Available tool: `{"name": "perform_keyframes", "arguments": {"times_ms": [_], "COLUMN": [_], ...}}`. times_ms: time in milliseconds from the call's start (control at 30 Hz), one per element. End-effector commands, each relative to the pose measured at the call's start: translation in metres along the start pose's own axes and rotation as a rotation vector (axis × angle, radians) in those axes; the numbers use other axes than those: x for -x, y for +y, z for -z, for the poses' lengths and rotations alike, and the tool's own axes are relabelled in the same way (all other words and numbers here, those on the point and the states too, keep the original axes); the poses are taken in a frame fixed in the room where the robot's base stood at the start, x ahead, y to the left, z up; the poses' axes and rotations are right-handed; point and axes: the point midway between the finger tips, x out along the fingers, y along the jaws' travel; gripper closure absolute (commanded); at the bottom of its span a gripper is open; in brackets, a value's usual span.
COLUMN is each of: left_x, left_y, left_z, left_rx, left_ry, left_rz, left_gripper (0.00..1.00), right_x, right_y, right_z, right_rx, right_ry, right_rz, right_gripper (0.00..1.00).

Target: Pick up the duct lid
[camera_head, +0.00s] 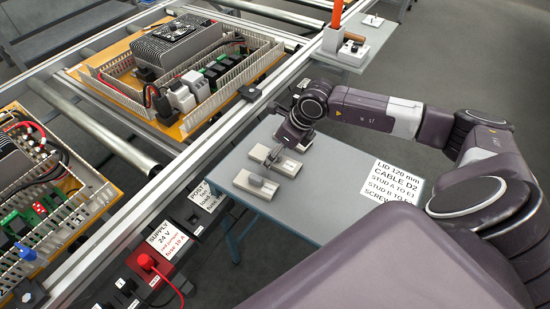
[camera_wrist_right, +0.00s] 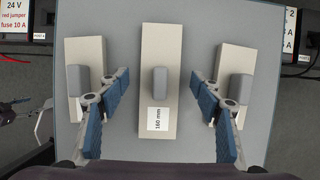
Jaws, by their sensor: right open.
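Three beige duct lids, each with a grey grip block, lie side by side on the grey table. In the right wrist view the middle lid (camera_wrist_right: 158,115) carries a "160 mm" label. In the head view the gripper (camera_head: 276,153) hangs over the lids; the nearest lid (camera_head: 254,184) shows clearly.
A sheet (camera_head: 393,183) on the grey table (camera_head: 325,215) reads "LID 120 mm, CABLE D2". A rail (camera_head: 215,125) borders the conveyor with duct panels. A red supply plug (camera_head: 147,262) is at lower left. A tool shelf (camera_head: 350,50) stands beyond.

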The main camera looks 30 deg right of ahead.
Motion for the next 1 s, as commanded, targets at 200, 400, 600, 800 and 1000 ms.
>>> {"name": "perform_keyframes", "arguments": {"times_ms": [200,400,600,800,1000], "left_x": [-0.002,-0.002,-0.002,-0.002,0.01], "left_y": [0.0,0.0,0.0,0.0,0.001], "left_z": [0.0,0.0,0.001,0.001,0.003], "left_rx": [-0.001,0.0,0.0,0.0,0.001], "left_ry": [0.0,0.001,0.001,0.002,0.004], "left_rz": [0.0,0.0,0.0,0.0,-0.001], "left_gripper": [0.43,0.43,0.43,0.43,0.43], "right_x": [-0.004,-0.004,-0.004,-0.004,0.016], "right_y": [0.0,0.0,0.0,0.0,-0.007], "right_z": [-0.001,-0.001,-0.001,-0.001,-0.01], "right_rx": [0.0,0.0,0.0,0.0,-0.004], "right_ry": [-0.001,-0.002,-0.001,-0.002,-0.005], "right_rz": [0.001,0.0,0.0,0.0,0.002], "right_gripper": [0.41,0.58,0.8,0.8,0.8]}}
